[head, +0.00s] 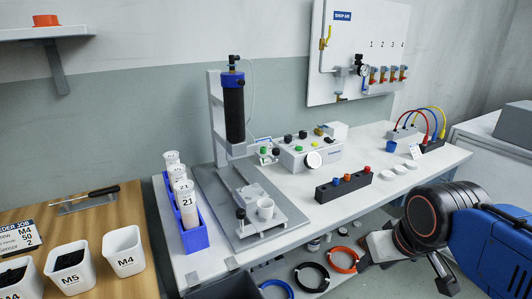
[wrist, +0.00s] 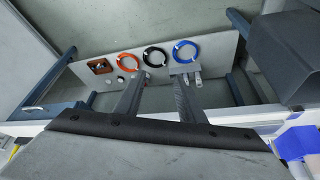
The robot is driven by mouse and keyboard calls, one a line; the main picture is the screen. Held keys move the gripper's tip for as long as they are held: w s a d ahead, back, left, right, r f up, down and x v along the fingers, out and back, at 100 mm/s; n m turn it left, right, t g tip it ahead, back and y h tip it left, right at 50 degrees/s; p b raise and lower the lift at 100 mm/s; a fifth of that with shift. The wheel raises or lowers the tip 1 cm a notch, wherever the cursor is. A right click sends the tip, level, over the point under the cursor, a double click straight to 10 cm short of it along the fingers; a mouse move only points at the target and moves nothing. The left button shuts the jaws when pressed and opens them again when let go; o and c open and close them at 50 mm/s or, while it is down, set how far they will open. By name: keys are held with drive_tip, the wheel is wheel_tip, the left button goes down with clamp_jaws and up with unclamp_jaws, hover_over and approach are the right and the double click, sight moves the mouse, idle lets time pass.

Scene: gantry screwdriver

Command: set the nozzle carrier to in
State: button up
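A bench-top gantry machine stands in the head view, with an upright grey column and a black cylinder (head: 234,108) capped in blue.
A control box (head: 310,152) with coloured buttons and a black block (head: 343,187) with coloured knobs stand right of the machine. A blue rack (head: 193,237) of labelled tubes stands left. Coiled hoses, including an orange one (head: 344,259), lie on a shelf below the bench.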

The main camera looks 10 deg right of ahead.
wheel_tip(320, 180, up, 30)
drive_tip(key=n+g+y, duration=0.4)
drive_tip(key=n, duration=1.1)
hover_over(275, 149)
drive_tip(key=s+d, duration=0.2)
drive_tip(key=d, duration=0.5)
drive_tip(key=x, duration=1.6)
drive_tip(key=shift+w+a+f, duration=0.1)
drive_tip(key=shift+w+a, duration=0.25)
drive_tip(key=shift+w, duration=0.05)
clamp_jaws()
